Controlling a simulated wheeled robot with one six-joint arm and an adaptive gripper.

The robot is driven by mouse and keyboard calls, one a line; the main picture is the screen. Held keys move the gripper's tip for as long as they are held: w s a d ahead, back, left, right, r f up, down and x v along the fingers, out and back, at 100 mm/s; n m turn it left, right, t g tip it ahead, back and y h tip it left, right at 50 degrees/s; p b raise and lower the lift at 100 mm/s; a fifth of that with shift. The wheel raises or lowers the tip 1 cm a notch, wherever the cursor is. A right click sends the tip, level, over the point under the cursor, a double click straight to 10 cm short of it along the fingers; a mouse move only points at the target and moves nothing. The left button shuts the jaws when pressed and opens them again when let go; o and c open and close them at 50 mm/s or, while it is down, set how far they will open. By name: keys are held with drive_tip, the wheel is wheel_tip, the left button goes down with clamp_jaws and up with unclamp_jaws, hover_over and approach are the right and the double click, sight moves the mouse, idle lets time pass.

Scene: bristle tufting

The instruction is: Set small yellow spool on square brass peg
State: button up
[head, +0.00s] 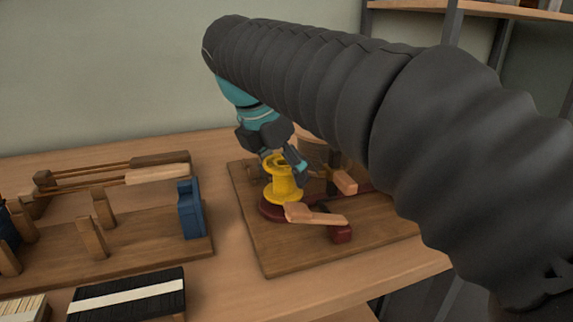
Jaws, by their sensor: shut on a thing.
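The small yellow spool (283,184) stands upright over a dark red round base (268,208) on a wooden board. My gripper (283,164) comes down from above and is shut on the spool's upper part. The square brass peg does not show; the spool or the gripper may hide it. I cannot tell whether the spool touches the base or sits just above it.
Wooden paddles (316,215) and a dark red block (341,234) lie close to the spool's right. A wooden rack with a blue block (190,209) stands at left. A black bristle bundle (128,297) lies in front. My dark arm covers the right side.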

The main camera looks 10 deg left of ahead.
drive_tip(key=shift+f, duration=0.95)
idle(1.0)
drive_tip(key=o, duration=1.2)
drive_tip(key=shift+o, duration=0.2)
drive_tip(key=v, duration=1.2)
drive_tip(key=shift+f, duration=0.1)
